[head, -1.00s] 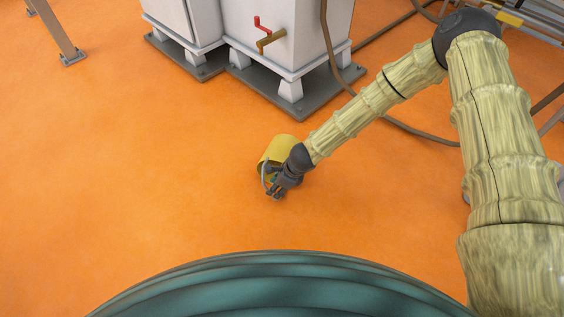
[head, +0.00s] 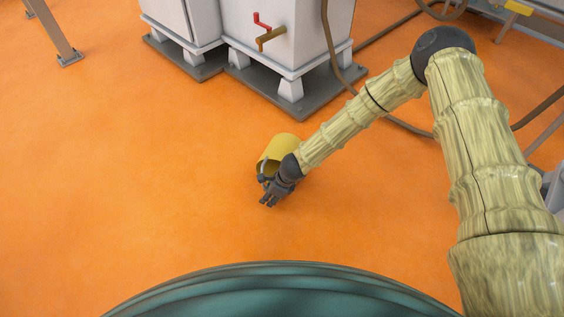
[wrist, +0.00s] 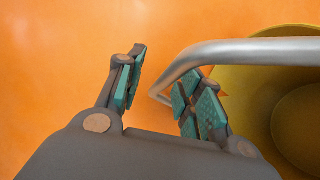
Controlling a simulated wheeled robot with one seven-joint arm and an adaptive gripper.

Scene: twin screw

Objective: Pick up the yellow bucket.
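The yellow bucket (head: 277,150) lies on its side or strongly tilted on the orange floor in the head view, partly hidden by my forearm. In the wrist view the bucket (wrist: 292,45) fills the right side, and its grey metal handle (wrist: 245,53) reaches left across the view. My gripper (head: 268,202) is at the near side of the bucket. In the wrist view my gripper (wrist: 165,72) is open, with its teal pads apart. The bent end of the handle lies between the fingers in the picture, partly behind the right finger. Contact with it cannot be told.
Behind the bucket stand white cabinets (head: 285,40) on a grey base (head: 303,100), with a red-handled tap (head: 266,35). A brown hose (head: 338,75) runs down near my arm. The floor left of the bucket is clear.

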